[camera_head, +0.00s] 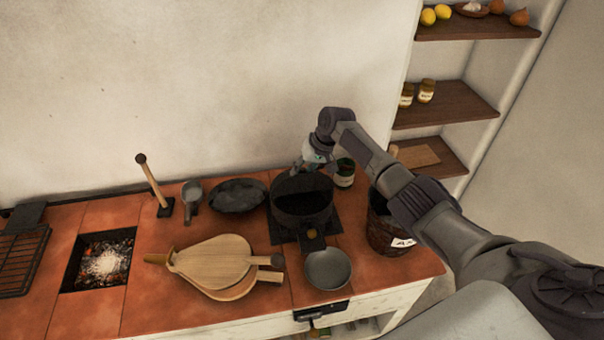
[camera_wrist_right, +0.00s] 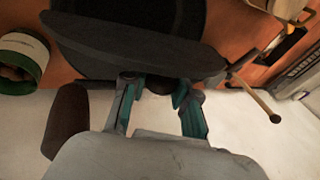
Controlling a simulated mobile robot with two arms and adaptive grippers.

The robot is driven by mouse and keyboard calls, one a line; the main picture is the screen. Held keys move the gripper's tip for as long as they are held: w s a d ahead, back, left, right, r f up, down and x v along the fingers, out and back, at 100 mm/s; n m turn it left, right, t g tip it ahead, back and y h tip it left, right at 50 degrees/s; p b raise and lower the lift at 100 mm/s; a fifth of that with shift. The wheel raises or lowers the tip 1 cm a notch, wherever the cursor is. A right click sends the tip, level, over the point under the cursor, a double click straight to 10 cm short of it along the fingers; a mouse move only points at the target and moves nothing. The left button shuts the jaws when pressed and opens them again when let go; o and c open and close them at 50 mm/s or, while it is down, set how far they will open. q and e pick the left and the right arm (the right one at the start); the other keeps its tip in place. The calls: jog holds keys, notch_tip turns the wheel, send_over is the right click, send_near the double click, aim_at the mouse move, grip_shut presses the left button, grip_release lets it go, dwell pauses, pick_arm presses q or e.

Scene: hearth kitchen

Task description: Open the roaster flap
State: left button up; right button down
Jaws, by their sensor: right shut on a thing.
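The roaster (camera_head: 302,217) is a round black pan-like vessel on a dark square base at the back right of the tiled counter. Its dark flap (camera_wrist_right: 130,42) shows in the wrist view as a half-disc with a straight edge, in front of the round black body. My right gripper (camera_head: 312,164) is at the roaster's back rim, near the wall. In the wrist view its teal fingers (camera_wrist_right: 158,92) are shut on a small dark part at the flap's edge, mostly hidden between the fingertips. How far the flap is raised is hard to tell. My left gripper is out of view.
A green jar (camera_head: 344,172) stands close right of the roaster, and a labelled bucket (camera_head: 385,232) further right. A small pan (camera_head: 328,269) lies in front. Wooden bellows (camera_head: 215,262), a dark bowl (camera_head: 238,195) and an upright wooden handle (camera_head: 150,178) are to the left.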

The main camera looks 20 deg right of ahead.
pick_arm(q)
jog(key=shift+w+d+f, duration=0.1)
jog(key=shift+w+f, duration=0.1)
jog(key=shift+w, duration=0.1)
pick_arm(e)
jog(key=shift+w+f+g, duration=0.1)
jog(key=shift+w+g, duration=0.15)
jog(key=shift+g, duration=0.15)
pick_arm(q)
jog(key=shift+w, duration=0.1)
pick_arm(e)
jog(key=c, duration=0.9)
grip_release()
jog(key=v, duration=1.2)
jog(key=shift+d, duration=0.1)
jog(key=shift+f, duration=0.1)
